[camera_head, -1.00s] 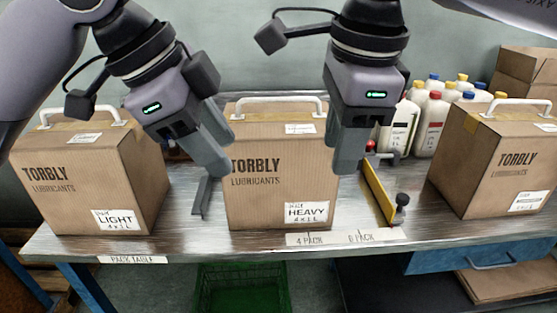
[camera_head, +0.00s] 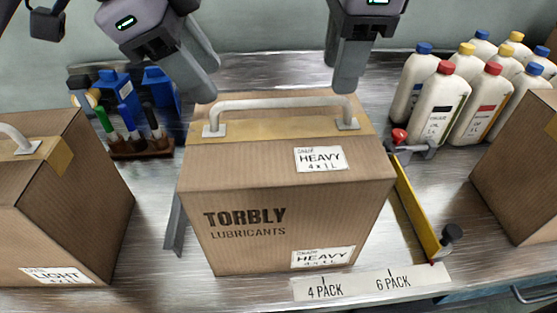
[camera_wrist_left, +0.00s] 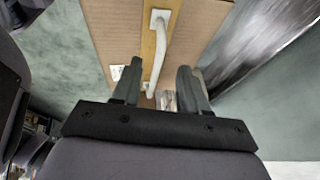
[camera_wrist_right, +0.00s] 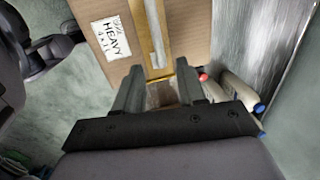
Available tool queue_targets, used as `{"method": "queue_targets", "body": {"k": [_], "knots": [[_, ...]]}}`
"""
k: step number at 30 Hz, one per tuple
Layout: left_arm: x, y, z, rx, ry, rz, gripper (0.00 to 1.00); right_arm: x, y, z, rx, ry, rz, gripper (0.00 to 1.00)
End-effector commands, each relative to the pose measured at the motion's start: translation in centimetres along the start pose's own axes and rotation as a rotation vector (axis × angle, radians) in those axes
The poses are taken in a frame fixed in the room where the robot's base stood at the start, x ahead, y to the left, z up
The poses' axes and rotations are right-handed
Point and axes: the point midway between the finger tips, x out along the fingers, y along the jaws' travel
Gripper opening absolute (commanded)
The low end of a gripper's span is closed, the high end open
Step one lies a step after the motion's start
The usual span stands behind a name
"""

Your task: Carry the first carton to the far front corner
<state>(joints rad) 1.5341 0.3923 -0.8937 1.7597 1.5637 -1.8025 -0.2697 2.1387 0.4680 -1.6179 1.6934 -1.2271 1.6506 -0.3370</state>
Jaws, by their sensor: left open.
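The brown carton labelled HEAVY (camera_head: 240,175) stands upright mid-bench, with a white bar handle (camera_head: 280,103) on its taped top. A carton labelled LIGHT (camera_head: 60,215) stands at the left; its handle is partly cut off. Another carton (camera_head: 520,165) is cut off at the right edge. My left gripper (camera_head: 205,92) is open near the left end of the HEAVY carton's handle. My right gripper (camera_head: 346,85) is open near its right end. In the left wrist view a handle (camera_wrist_left: 167,50) shows ahead between the spread fingers. In the right wrist view the handle (camera_wrist_right: 156,40) does too.
A yellow-sided fence (camera_head: 415,205) with a black knob lies right of the HEAVY carton, near the 4 PACK/6 PACK strip (camera_head: 355,286). White bottles (camera_head: 440,105) stand behind right. Bare bench shows left of the carton.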

Motion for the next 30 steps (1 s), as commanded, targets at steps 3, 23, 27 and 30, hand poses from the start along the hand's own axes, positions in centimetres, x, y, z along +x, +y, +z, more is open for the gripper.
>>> {"method": "queue_targets", "body": {"k": [3,23,27,30], "knots": [[0.0,0.0,0.0,0.001,0.0,0.0,0.43,0.0,0.0,0.0,-0.001,0.0,0.0,0.4],[4.6,0.1,0.0,0.0,-0.001,0.003,0.43,4.6,0.1,0.0,-0.001,0.002,0.003,0.4],[6.2,0.0,0.0,0.001,0.0,0.002,0.43,6.2,0.0,0.0,0.0,0.001,0.002,0.4],[6.9,0.0,0.0,0.001,0.0,0.001,0.43,6.8,0.0,0.0,0.0,0.001,0.001,0.4]]}}
